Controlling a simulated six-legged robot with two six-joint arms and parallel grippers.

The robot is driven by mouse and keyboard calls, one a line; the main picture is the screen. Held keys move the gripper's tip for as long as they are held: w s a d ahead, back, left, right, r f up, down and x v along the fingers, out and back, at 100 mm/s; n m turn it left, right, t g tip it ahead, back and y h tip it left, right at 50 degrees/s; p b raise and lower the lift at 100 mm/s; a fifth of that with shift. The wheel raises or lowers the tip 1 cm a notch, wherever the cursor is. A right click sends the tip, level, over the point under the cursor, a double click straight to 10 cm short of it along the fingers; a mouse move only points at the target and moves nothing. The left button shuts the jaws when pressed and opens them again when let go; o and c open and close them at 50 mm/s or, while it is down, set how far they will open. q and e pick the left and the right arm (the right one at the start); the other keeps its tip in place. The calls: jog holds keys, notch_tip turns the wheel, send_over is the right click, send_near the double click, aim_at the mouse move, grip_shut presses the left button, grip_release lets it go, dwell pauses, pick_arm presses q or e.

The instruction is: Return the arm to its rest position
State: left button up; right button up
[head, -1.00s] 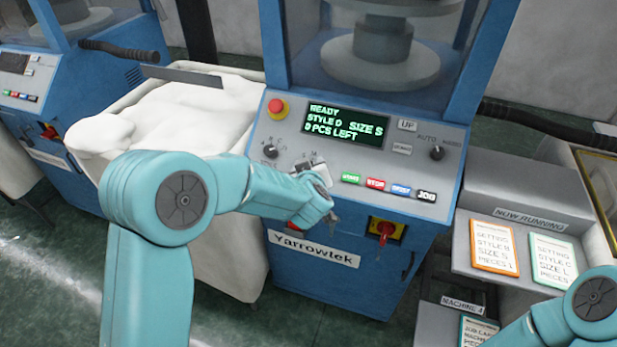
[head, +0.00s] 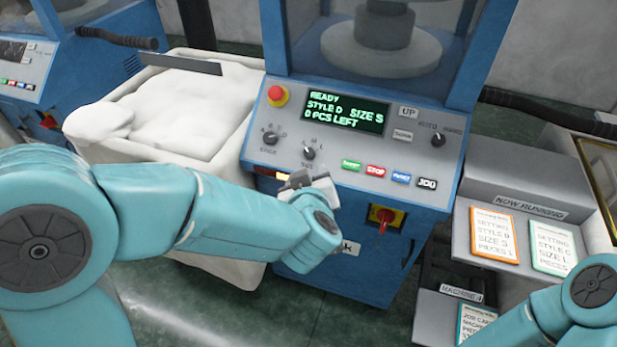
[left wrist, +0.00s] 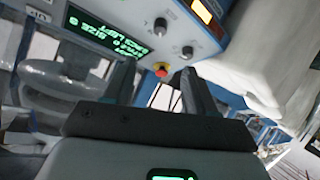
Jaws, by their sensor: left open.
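My left arm (head: 150,210) comes in from the left edge of the head view and reaches across the lower front of the machine. Its gripper (head: 300,180) is just in front of the lower edge of the control panel, below the size knob (head: 309,154). In the left wrist view the gripper (left wrist: 160,85) has its fingers apart with nothing between them. The tilted panel and its red stop button (left wrist: 161,69) show beyond them. My right arm (head: 560,315) shows at the lower right corner; its gripper is out of view.
The blue machine's panel has a screen (head: 345,113) reading READY, STYLE D, SIZE S, 0 PCS LEFT. A bin (head: 150,150) of white fabric stands to the left. A grey card stand (head: 500,195) is at the right. A red switch (head: 383,220) sits below the panel.

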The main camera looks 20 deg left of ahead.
pick_arm(q)
jog(key=s+a+f+g, duration=0.1)
jog(key=a+f+g, duration=0.15)
jog(key=f, duration=0.45)
jog(key=s+a+f+m+g, duration=0.1)
jog(key=s+a+f, duration=0.15)
jog(key=f, duration=0.45)
jog(key=a+f+g, duration=0.1)
jog(key=a+f, duration=0.3)
jog(key=f, duration=0.3)
jog(key=s+d+f+m+g+h, duration=0.3)
jog(key=s+d+f+g+h, duration=0.25)
jog(key=s+f, duration=0.75)
jog(key=s+d+m+g+h, duration=0.1)
jog(key=s+d+h, duration=0.1)
jog(key=s+d, duration=0.3)
jog(key=shift+s+d+g, duration=0.3)
jog(key=shift+s+g, duration=0.1)
jog(key=shift+w, duration=0.1)
